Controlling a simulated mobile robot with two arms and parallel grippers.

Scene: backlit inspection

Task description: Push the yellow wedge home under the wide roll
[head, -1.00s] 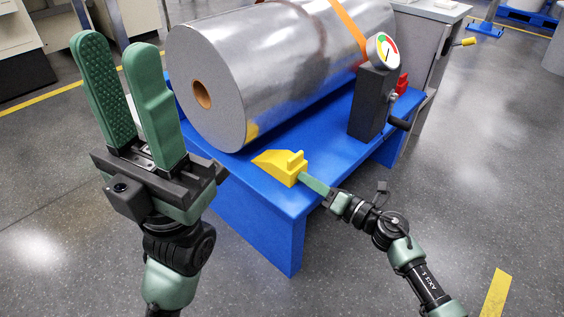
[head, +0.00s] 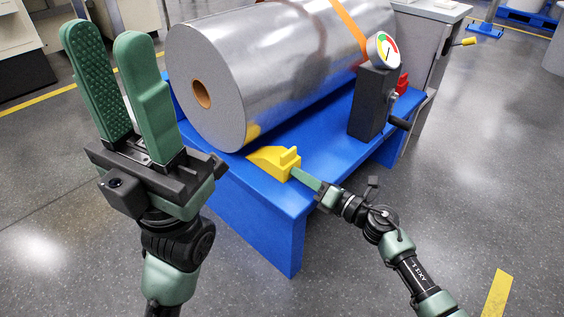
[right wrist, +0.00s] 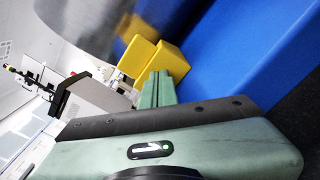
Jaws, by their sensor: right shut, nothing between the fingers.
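The yellow wedge (head: 277,161) lies on the blue stand (head: 262,202), its thin end at the lower edge of the wide silver roll (head: 255,75). I cannot tell whether it touches the roll. My right gripper (head: 296,173) is shut and empty, its fingertips at the wedge's thick back end. In the right wrist view the shut fingers (right wrist: 157,82) point at the wedge (right wrist: 163,62), with the blurred roll (right wrist: 90,25) beyond. My left gripper (head: 107,40) is raised at the left, its fingers apart with nothing between them.
An orange strap (head: 352,27) crosses the roll. The floor at the front right is clear.

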